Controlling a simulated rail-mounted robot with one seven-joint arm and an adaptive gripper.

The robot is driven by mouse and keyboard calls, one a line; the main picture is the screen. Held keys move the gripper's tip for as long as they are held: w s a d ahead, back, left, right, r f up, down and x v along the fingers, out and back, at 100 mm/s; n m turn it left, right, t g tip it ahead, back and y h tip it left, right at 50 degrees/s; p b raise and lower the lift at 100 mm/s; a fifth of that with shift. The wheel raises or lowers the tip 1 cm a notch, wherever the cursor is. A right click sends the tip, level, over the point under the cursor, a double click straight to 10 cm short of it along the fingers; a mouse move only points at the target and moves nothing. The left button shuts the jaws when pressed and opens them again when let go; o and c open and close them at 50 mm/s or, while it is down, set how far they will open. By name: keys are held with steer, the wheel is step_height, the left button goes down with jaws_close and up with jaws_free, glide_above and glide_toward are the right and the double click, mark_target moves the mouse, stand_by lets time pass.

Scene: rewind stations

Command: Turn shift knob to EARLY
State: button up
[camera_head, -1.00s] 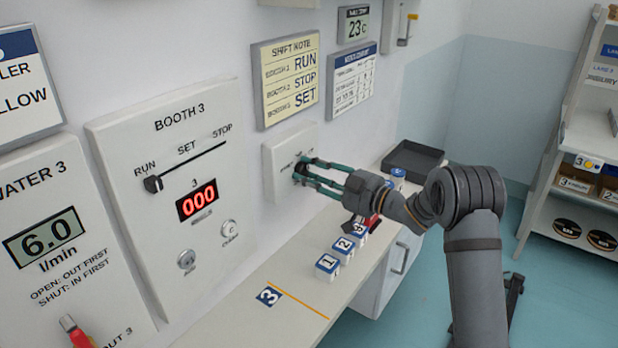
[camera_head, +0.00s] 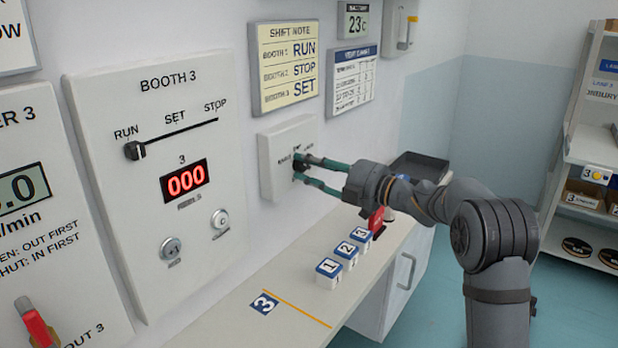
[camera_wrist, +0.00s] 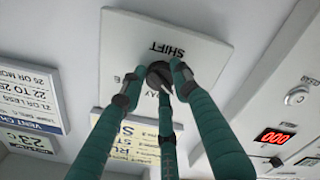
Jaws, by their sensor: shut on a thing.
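The shift knob is a small dark round knob (camera_wrist: 158,76) on a white wall plate (camera_wrist: 200,50) marked SHIFT in the wrist view. The plate also shows in the head view (camera_head: 272,150), right of the Booth 3 panel. My gripper (camera_head: 299,170) has green fingers and reaches the plate from the right. Its fingertips (camera_wrist: 157,80) are shut around the knob. The fingers hide most of the knob and parts of the position labels, so I cannot tell which position it points to.
The Booth 3 panel (camera_head: 150,225) has a slider (camera_head: 134,150) at RUN and a red 000 display (camera_head: 184,180). A shift note (camera_head: 284,66) hangs above the plate. Numbered blocks (camera_head: 328,272) and a black tray (camera_head: 420,166) are on the counter (camera_head: 240,330) below.

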steer(key=shift+f+n+b, duration=0.1)
steer(key=shift+n+b, duration=0.3)
steer(key=shift+n, duration=0.1)
steer(key=o, duration=1.2)
steer(key=shift+c, duration=0.2)
steer(key=v, duration=1.2)
steer(key=shift+w, duration=0.1)
